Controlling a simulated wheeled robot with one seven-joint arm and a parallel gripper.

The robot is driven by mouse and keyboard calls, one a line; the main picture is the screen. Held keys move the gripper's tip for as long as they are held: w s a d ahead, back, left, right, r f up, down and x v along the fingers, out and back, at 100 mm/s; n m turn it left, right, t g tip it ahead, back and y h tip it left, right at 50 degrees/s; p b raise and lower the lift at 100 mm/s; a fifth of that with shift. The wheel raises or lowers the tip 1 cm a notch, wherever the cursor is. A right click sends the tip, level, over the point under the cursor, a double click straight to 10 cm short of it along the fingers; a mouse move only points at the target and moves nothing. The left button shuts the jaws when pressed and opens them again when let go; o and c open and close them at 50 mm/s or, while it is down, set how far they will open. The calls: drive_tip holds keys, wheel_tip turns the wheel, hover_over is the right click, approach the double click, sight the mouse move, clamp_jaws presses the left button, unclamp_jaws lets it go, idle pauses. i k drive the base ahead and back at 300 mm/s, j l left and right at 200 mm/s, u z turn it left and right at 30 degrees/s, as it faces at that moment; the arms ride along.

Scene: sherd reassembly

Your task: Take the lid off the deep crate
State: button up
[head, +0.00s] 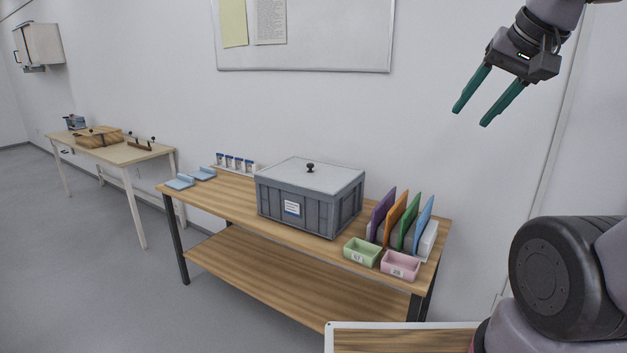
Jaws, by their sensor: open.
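The deep crate (335,208) is a grey ribbed box with a white label on its front. It stands in the middle of a wooden bench. Its pale grey lid (285,172) lies flat on top, with a small black knob (310,167) at its centre. My gripper (470,117) has two green fingers, held apart with nothing between them. It is raised at the upper right, well above the bench and to the right of the crate, not touching anything.
Purple, orange, green and blue upright panels (407,220) stand right of the crate. A green tray (362,252) and a pink tray (400,266) sit in front of them. Several small jars (236,163) and light-blue pieces (180,182) lie left. Another table (115,153) stands far left.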

sight(323, 176)
drive_tip(key=i+j, duration=0.25)
drive_tip(key=i+j+z, duration=0.15)
drive_tip(key=j, duration=0.3)
drive_tip(key=i+j, duration=0.3)
drive_tip(key=i+j+z, duration=0.1)
drive_tip(key=i+j, duration=0.15)
drive_tip(key=j, duration=0.2)
drive_tip(key=i+j+z, duration=0.1)
drive_tip(key=j, duration=0.3)
drive_tip(key=i+j, duration=0.3)
drive_tip(key=j+z, duration=0.05)
drive_tip(key=j, duration=0.05)
